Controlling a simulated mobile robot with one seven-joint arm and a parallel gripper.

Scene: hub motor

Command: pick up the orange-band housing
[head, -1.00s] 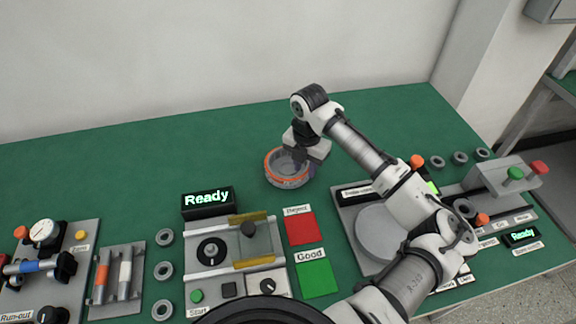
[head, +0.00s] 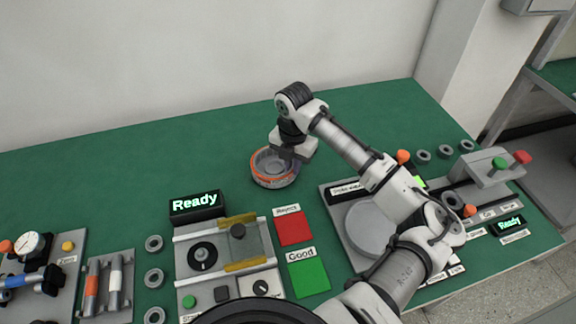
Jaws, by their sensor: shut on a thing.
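The orange-band housing (head: 268,178) is a round grey open cup with an orange band near its rim. It sits on the green bench top behind the Reject pad, or very slightly above it; I cannot tell which. My gripper (head: 287,158) comes down from above at the housing's right side and is shut on its wall. The fingertips are small and partly hidden by the gripper body and the rim.
The red Reject pad (head: 294,229) and green Good pad (head: 309,277) lie in front. A Ready display (head: 196,204) stands left of the housing. A press fixture (head: 490,175) and several grey rings are at the right. The bench behind the housing is clear.

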